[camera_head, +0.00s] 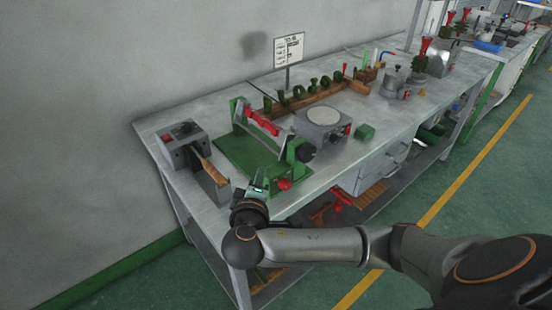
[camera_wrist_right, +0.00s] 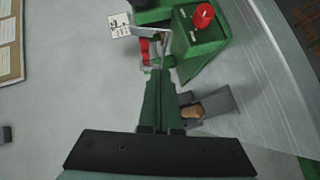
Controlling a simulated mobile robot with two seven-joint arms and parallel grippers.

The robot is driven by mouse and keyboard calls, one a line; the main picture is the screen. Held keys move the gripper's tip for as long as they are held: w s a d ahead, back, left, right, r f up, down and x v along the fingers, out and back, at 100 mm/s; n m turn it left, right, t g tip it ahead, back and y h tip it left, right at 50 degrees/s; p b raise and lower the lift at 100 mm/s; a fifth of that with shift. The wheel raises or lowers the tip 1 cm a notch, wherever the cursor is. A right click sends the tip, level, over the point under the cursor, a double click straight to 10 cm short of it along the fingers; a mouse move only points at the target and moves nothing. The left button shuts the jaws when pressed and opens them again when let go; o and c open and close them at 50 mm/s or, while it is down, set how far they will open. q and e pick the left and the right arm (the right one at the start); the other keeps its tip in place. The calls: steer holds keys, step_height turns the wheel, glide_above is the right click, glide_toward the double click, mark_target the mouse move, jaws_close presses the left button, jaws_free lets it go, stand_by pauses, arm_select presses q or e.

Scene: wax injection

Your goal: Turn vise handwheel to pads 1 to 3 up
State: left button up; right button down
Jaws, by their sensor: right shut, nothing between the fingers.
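A green fixture (camera_head: 240,150) stands on the workbench, with a red bar (camera_head: 262,122) between its two green uprights. Its near-right upright carries a black round knob (camera_head: 306,152) and, lower, a red knob (camera_head: 284,184); I cannot tell for sure which is the handwheel. In the right wrist view a red knob (camera_wrist_right: 204,16) sits on the green block, ahead and right of the fingers. My right gripper (camera_head: 258,188) is at the bench's front edge, left of the red knob and apart from it. In the wrist view its fingers (camera_wrist_right: 160,74) are shut and empty.
A grey box with a wooden-handled tool (camera_head: 184,145) stands left of the fixture. A grey device with a round plate (camera_head: 323,118) stands right of it. A small sign (camera_head: 289,48) and a wooden rack (camera_head: 310,97) with green pieces are behind. The bench's front left corner is bare.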

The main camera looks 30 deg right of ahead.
mark_target(276, 168)
steer(key=x, duration=0.7)
steer(key=shift+w+d, duration=0.2)
steer(key=shift+d, duration=0.05)
steer(key=d, duration=0.1)
steer(key=d+f, duration=0.1)
steer(key=d, duration=0.1)
steer(key=shift+w+d+f+p, duration=0.2)
steer(key=shift+w+d+p, duration=0.1)
steer(key=shift+p, duration=0.1)
steer(key=shift+d+f, duration=0.1)
steer(key=shift+d, duration=0.05)
steer(key=shift+f+b, duration=0.3)
steer(key=shift+d+f+n+t+h+b, duration=0.15)
steer(key=shift+n+t+h+b, duration=0.25)
steer(key=shift+n+h, duration=0.1)
